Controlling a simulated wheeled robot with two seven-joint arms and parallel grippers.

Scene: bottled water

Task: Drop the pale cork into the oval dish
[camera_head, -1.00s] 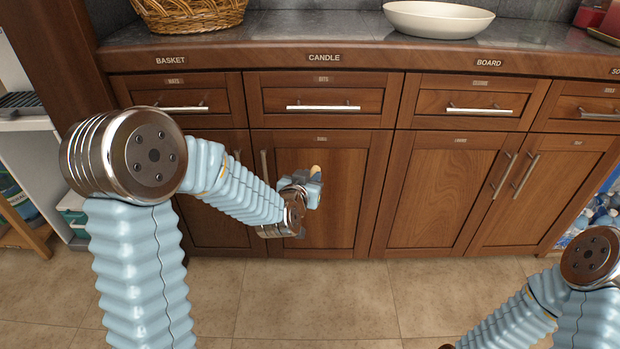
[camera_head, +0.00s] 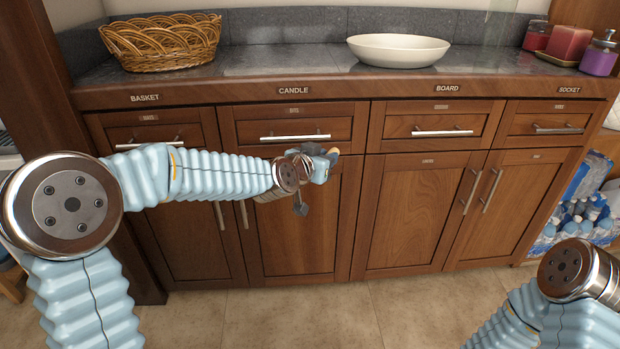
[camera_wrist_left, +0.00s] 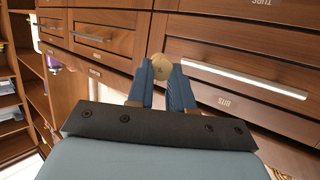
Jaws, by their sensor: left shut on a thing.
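The pale cork (camera_wrist_left: 158,67) is held between the blue fingertips of my left gripper (camera_wrist_left: 161,78) in the left wrist view. In the head view the cork (camera_head: 334,152) shows as a small pale spot at the tip of my left gripper (camera_head: 326,163). The gripper is in front of the cabinet, about at the height of the drawer fronts and below the counter edge. The oval dish (camera_head: 398,51) is white and shallow, and stands on the counter up and to the right of the gripper. My right arm shows at the lower right, but its gripper is out of view.
A wicker basket (camera_head: 160,42) stands on the grey counter (camera_head: 280,62) left of the dish. Red and purple jars (camera_head: 598,57) stand at the right end. Drawer handles (camera_head: 295,137) stick out from the cabinet front. The counter between basket and dish is clear.

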